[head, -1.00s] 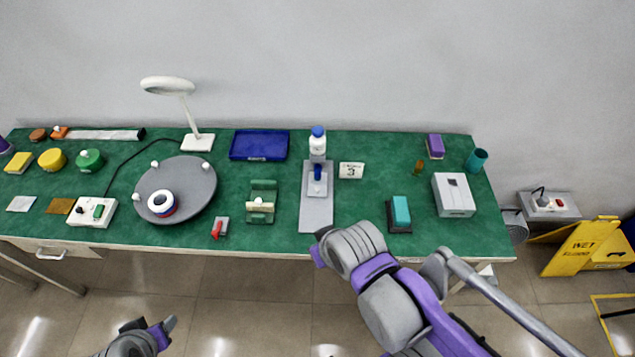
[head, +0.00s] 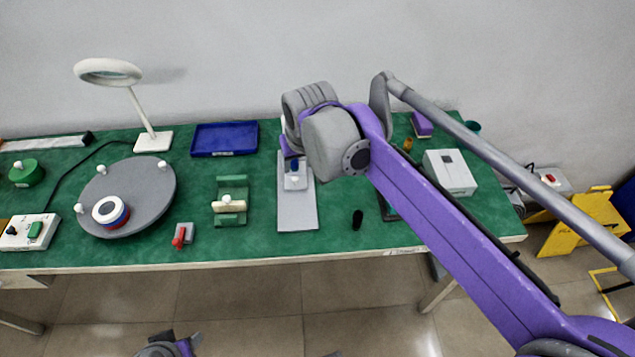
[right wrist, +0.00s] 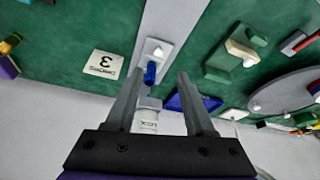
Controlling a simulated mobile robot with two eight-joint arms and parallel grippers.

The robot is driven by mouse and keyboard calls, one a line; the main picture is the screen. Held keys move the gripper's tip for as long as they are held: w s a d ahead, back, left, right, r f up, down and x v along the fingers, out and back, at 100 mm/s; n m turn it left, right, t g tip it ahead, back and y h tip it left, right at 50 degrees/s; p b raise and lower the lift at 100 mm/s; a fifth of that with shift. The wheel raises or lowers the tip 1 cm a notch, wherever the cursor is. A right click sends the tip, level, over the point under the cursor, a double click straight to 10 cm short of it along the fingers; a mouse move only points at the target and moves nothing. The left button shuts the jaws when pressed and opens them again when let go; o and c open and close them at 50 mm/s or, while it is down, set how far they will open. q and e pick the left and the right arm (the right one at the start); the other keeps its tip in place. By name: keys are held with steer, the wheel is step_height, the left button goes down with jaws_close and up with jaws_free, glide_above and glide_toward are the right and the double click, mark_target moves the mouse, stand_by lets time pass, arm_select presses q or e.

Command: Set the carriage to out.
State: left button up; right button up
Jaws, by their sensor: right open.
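A long grey plate (head: 297,211) lies front to back on the green table. A pale grey block (head: 296,181) with an upright blue part (head: 295,165) sits toward its back end, and looks like the carriage.
A green stand with a cream bar (head: 229,206) and a red-handled switch (head: 181,236) stand left of the plate. A blue tray (head: 225,139) is behind them. A white box (head: 449,173) is at right.

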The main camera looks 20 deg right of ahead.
mark_target(295, 180)
steer(key=x, duration=0.3)
steer(key=b+x, duration=0.1)
steer(key=x, duration=0.3)
steer(key=b+x, duration=0.1)
steer(key=x, duration=0.3)
steer(key=shift+w+d+r, duration=0.1)
steer(key=shift+w+d, duration=0.1)
steer(key=shift+w, duration=0.1)
jaws_close()
steer(key=shift+s, duration=0.1)
stand_by(0.9)
